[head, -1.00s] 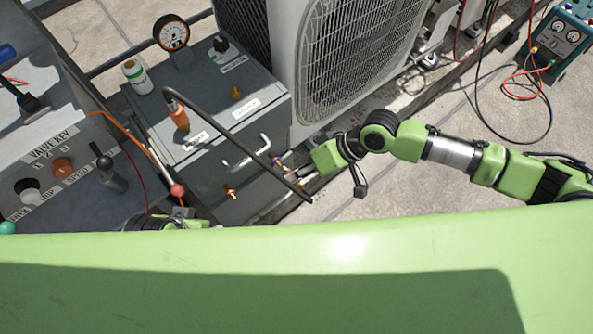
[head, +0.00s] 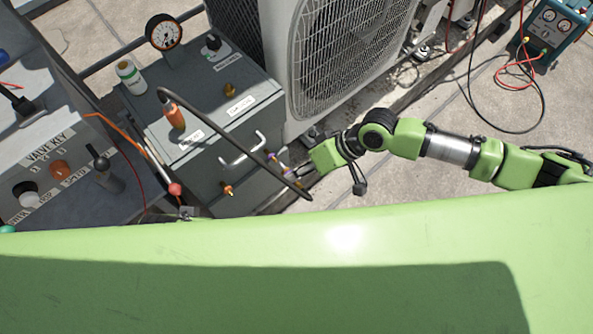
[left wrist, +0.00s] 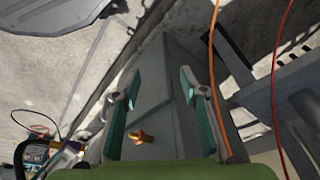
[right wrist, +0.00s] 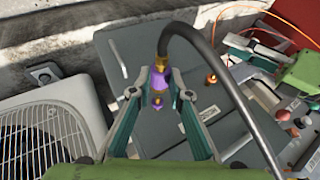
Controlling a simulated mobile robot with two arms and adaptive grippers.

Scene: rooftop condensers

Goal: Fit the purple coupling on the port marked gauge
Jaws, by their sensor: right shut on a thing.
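A bare brass port (head: 228,190) is left of the gripper on the same face. I cannot read which port is marked gauge. My left gripper (left wrist: 159,85) is open and empty, with a brass fitting (left wrist: 142,138) beyond it.
A dial gauge (head: 164,32) and a white bottle (head: 130,77) are at the back. A condenser (head: 345,50) stands right of the box, a control panel (head: 50,165) left.

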